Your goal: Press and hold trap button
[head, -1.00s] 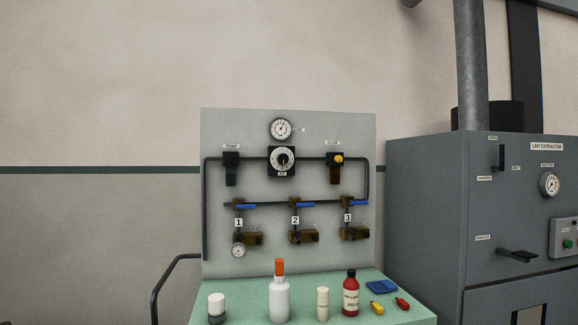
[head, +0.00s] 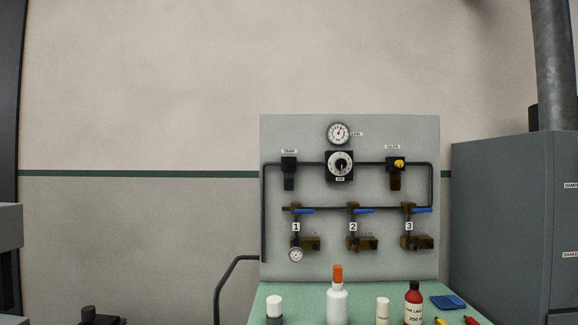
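The grey upright panel (head: 350,260) stands at the back of a green-topped table. The trap unit (head: 289,168) is a small black block with a dark bowl below it, at the panel's upper left under a small label that seems to read TRAP. I cannot make out a separate button on it at this size. A black regulator with a white dial (head: 340,163) sits in the middle, and a unit with a yellow knob (head: 397,164) is at the upper right. Neither of my grippers is in view.
A dark rail (head: 218,290) curves beside the table's left. A grey cabinet (head: 500,220) stands close on the right.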

